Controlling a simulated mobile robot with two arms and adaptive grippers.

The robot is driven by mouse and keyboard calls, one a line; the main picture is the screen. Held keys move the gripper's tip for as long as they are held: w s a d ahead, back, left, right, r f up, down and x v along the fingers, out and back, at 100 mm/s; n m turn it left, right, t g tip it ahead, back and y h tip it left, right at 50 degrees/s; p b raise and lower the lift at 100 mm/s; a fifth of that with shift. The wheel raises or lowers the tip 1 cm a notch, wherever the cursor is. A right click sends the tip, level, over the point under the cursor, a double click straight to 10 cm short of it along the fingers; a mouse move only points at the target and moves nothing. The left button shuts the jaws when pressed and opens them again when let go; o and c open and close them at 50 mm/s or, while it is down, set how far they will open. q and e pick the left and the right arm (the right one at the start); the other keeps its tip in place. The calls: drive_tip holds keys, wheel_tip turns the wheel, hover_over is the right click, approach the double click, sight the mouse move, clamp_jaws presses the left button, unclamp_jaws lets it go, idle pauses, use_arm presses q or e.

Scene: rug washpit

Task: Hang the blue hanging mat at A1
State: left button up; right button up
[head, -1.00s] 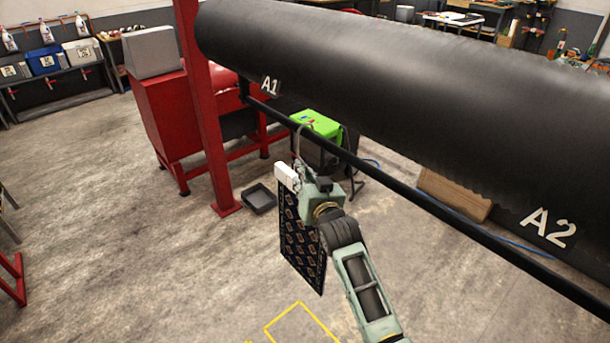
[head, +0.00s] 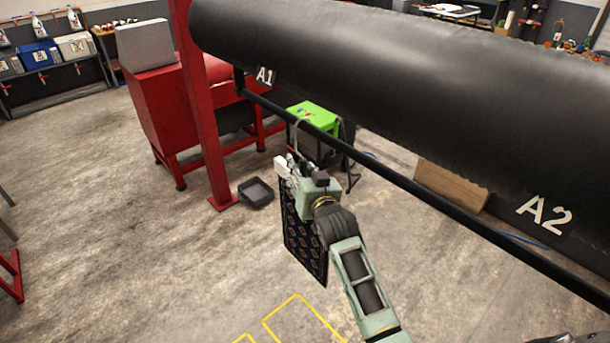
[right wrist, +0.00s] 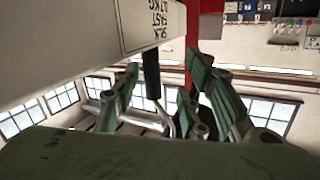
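The hanging mat (head: 303,240) is dark navy with rows of tan motifs and hangs upright below my right gripper (head: 294,174). That gripper is shut on the mat's white hanger (head: 281,165), and a thin grey hook (head: 298,135) rises from it. In the head view the hook's top overlaps the black rail (head: 385,172); I cannot tell whether it is over the rail or in front of it. The A1 label (head: 265,76) is just up and left of the hook. The right wrist view shows a white lettered block (right wrist: 140,25) beside the green fingers.
A large black roll (head: 400,85) runs above the rail, with A2 (head: 545,215) farther right. A red post (head: 205,120) and red cabinet (head: 165,115) stand left. A green-topped box (head: 313,115) and dark tray (head: 256,192) are behind.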

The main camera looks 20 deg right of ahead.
drive_tip(key=s+r, duration=0.2)
drive_tip(key=s, duration=1)
drive_tip(key=s+a+f+n+g+y, duration=0.1)
drive_tip(key=s+a+f+n+g, duration=0.15)
drive_tip(key=s+f+g, duration=0.65)
drive_tip(key=s+a+f+n+g, duration=0.15)
drive_tip(key=s+f, duration=0.35)
drive_tip(key=s, duration=0.7)
drive_tip(key=s+a+f+n+g, duration=0.1)
drive_tip(key=s+f+g, duration=0.25)
drive_tip(key=s, duration=0.75)
wheel_tip(320, 180, down, 31)
drive_tip(key=s+b, duration=0.2)
drive_tip(key=b, duration=0.1)
drive_tip(key=s+d+f+g+b, duration=0.1)
drive_tip(key=s+d+f+b, duration=0.1)
drive_tip(key=s+f, duration=1.4)
drive_tip(key=shift+s+d+f+g, duration=0.2)
drive_tip(key=shift+d+f+g, duration=0.25)
drive_tip(key=shift+f, duration=0.15)
